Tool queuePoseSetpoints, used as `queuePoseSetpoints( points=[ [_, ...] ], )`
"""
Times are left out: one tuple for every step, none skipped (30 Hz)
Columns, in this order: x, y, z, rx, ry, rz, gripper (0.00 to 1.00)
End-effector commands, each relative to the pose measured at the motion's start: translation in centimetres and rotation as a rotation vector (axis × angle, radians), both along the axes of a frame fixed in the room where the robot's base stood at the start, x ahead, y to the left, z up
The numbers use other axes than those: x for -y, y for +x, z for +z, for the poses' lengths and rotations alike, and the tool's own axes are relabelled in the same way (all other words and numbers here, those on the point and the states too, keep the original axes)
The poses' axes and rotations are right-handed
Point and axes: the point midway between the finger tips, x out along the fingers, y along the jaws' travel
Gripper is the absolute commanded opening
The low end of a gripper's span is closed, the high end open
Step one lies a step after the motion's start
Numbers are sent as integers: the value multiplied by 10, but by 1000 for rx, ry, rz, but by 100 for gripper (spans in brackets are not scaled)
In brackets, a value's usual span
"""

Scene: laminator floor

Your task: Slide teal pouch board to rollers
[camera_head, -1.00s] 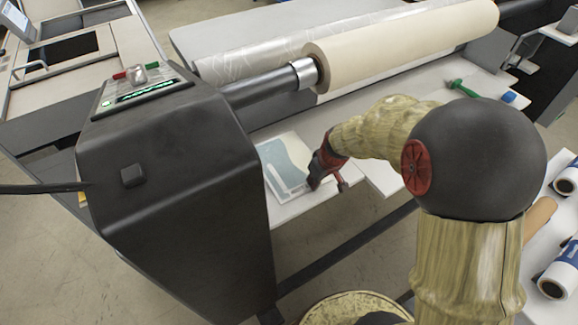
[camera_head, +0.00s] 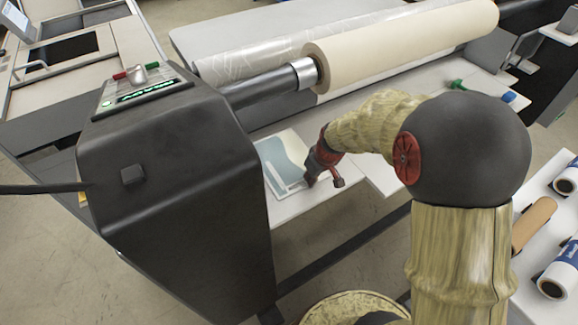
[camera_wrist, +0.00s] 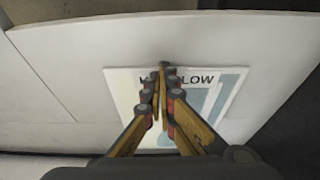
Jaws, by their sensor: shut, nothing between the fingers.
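The teal and off-white pouch board (camera_head: 277,155) lies flat on the white feed table (camera_head: 315,205), beside the black end housing. In the wrist view the board (camera_wrist: 226,108) shows dark letters, partly hidden behind my fingers. My gripper (camera_head: 308,182) is shut and empty, pointing down at the board's near right edge in the head view. In the wrist view its fingertips (camera_wrist: 164,68) meet over the lettered edge; I cannot tell whether they touch the board. A beige roll (camera_head: 400,48) on a dark shaft and a clear film roll (camera_head: 250,65) lie beyond the board.
The black end housing (camera_head: 175,190) with a lit control panel stands close left of the board. A green-handled tool (camera_head: 458,85) and a blue item (camera_head: 508,97) lie on the table's far right. Several rolls lie on a side table at right.

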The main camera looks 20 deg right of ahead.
Motion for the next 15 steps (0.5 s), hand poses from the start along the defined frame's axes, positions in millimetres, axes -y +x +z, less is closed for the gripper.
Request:
queuePoseSetpoints(
  points=[
    [0, 0, -1, -1, 0, 0, 0],
    [0, 0, -1, -1, 0, 0, 0],
    [0, 0, -1, -1, 0, 0, 0],
    [0, 0, -1, -1, 1, 0, 0],
    [0, 0, -1, -1, 1, 0, 0],
    [0, 0, -1, -1, 1, 0, 0],
    [-1, 1, -1, -1, 1, 0, 0],
    [-1, 1, -1, -1, 1, 0, 0],
    [-1, 2, -1, -1, 1, 0, 0],
    [-1, 3, -1, -2, 0, 0, 0],
    [-1, 3, -1, -2, 0, 0, 0],
    [-2, 4, -1, -2, 0, 0, 0],
    [-2, 5, -1, -2, 0, 0, 0],
    [-2, 5, -1, -2, 0, 1, 0],
    [-2, 6, -1, -2, 0, 1, 0]
  ],
)
